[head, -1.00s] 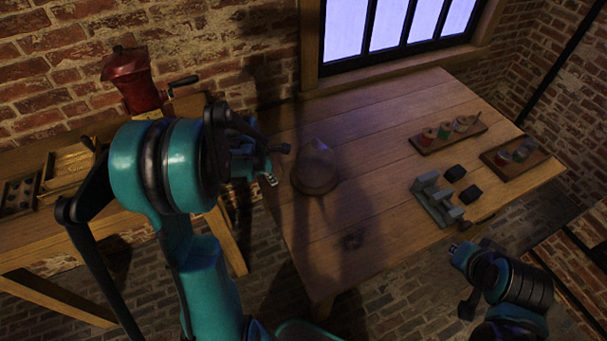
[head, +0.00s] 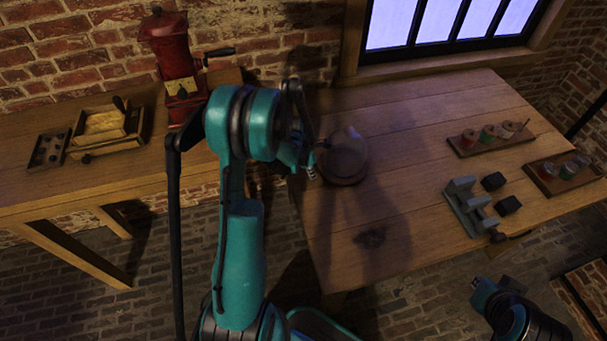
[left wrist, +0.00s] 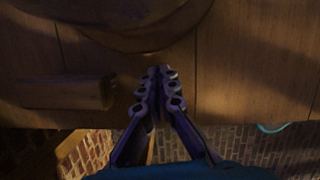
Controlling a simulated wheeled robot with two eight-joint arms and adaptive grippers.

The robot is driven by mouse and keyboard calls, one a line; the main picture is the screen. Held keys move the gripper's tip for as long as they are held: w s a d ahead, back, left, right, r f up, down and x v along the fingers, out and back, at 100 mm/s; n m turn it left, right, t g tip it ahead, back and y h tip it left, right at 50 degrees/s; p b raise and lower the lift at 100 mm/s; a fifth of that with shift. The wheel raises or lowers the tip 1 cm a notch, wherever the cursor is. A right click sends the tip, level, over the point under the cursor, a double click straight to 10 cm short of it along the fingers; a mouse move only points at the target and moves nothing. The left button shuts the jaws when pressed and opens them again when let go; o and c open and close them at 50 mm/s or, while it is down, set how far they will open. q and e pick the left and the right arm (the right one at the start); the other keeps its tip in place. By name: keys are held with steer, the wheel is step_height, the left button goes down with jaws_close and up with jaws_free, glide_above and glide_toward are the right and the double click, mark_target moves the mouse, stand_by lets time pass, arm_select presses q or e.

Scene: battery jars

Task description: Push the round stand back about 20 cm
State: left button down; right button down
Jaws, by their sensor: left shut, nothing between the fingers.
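The round stand (head: 343,177) is on the near left part of the wooden table, with a dim, see-through dome on it. In the left wrist view the stand's rounded edge (left wrist: 150,38) fills the top. My left gripper (head: 312,174) is at the stand's left front side, low over the table. Its fingers are shut and empty; in the left wrist view the fingertips (left wrist: 160,72) point at the stand with a small gap showing. My right gripper (head: 484,288) is at the lower right, off the table's front edge; its fingers are not clear.
A red grinder (head: 178,70) stands on the left bench. The table behind the stand looks clear up to the window wall.

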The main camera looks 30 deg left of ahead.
mark_target(322, 171)
arm_select(q)
steer(key=shift+w+d, duration=0.4)
steer(key=shift+w, duration=0.25)
steer(key=shift+w+d, duration=0.4)
steer(key=shift+w, duration=0.2)
steer(key=shift+w+d, duration=0.35)
steer(key=shift+w, duration=0.2)
steer(key=shift+s+a, duration=0.1)
steer(key=shift+a, duration=0.05)
